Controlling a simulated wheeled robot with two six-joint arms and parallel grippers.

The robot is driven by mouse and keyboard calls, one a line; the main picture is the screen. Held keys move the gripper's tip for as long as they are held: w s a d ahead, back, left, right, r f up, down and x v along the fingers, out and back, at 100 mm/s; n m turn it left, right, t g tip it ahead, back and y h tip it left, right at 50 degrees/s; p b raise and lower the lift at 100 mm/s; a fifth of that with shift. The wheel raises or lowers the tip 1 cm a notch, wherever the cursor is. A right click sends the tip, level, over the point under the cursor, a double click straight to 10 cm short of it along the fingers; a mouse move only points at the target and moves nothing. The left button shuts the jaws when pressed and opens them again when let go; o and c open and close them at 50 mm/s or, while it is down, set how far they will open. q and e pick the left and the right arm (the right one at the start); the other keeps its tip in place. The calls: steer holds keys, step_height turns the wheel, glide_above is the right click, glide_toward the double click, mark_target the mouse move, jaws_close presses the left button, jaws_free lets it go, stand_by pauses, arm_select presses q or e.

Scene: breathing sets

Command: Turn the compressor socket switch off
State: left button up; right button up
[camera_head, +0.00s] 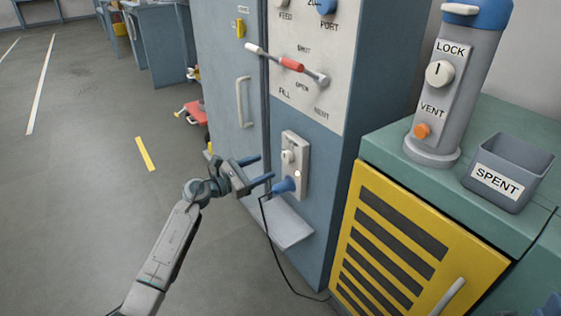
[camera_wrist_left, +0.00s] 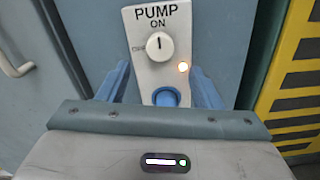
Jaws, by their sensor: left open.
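The socket plate (camera_head: 295,163) is a pale panel on the front of the blue-grey cabinet. In the left wrist view the plate (camera_wrist_left: 150,62) is labelled PUMP and ON. Its round white knob (camera_wrist_left: 159,46) has its mark upright, toward ON. My right gripper is not in view.
A yellow slatted door (camera_head: 405,245) under a green counter stands right of the cabinet. A grey column (camera_head: 455,90) labelled LOCK and VENT and a SPENT bin (camera_head: 508,170) stand on the counter. A small shelf (camera_head: 285,225) juts out below the plate.

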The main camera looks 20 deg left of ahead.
mark_target(284, 158)
arm_select(q)
steer(key=x, duration=0.7)
steer(key=shift+b, duration=0.35)
steer(key=c, duration=1)
